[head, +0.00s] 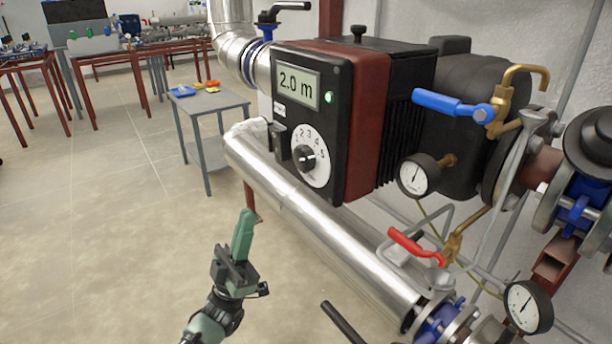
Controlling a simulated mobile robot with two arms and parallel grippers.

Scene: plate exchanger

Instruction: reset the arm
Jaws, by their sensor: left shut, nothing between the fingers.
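My left gripper (243,232) is at the lower middle of the head view, pointing up. Its green fingers are shut together with nothing between them. It is in front of and to the left of the silver pipe (318,232), and it looks apart from it in the picture. My right gripper is not in view.
A black and red pump unit (367,130) with a display reading 2.0 m and a dial (308,158) stands above the pipe. A blue-handled valve (455,106), a red-handled valve (416,246) and gauges (419,175) are at right. A grey table (212,104) is behind; the left floor is clear.

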